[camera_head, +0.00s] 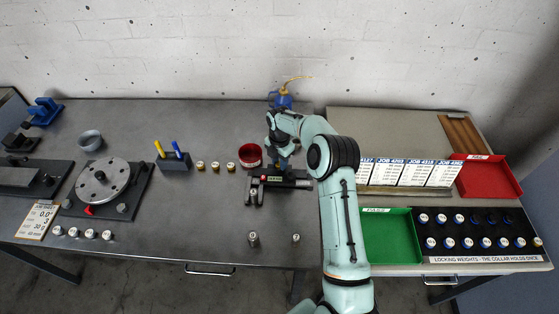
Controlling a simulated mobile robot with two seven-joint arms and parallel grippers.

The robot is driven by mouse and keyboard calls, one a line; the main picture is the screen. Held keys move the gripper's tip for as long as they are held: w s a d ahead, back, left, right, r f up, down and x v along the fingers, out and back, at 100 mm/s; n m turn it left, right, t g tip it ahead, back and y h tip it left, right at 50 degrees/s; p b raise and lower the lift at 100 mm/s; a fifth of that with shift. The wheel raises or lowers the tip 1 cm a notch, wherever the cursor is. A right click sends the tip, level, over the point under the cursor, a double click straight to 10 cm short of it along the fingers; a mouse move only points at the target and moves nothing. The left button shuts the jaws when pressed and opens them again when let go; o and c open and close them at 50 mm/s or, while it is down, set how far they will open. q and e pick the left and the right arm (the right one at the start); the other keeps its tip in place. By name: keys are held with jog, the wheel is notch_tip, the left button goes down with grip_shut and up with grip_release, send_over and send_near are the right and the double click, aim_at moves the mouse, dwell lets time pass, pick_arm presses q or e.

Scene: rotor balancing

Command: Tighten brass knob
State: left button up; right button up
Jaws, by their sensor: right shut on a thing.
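My right gripper (283,163) points down over the black fixture (296,184) at the middle of the bench. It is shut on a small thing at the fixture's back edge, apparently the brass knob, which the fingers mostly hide. How far the knob is turned cannot be told. My left gripper is not in view.
A red bowl (250,155) stands close left of the fixture, beside several small brass-topped weights (215,166). A rotor disc (103,179) sits on a black base at left. A green tray (388,236) and a red tray (487,178) lie at right.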

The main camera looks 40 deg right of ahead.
jog(key=m, duration=0.4)
jog(key=shift+r, duration=0.1)
jog(key=m, duration=0.4)
jog(key=shift+m, duration=0.4)
jog(key=m, duration=0.4)
jog(key=shift+m, duration=0.3)
jog(key=m, duration=1.2)
jog(key=shift+m, duration=0.3)
jog(key=m, duration=0.4)
jog(key=shift+m, duration=0.3)
jog(key=m, duration=0.4)
jog(key=shift+m, duration=0.3)
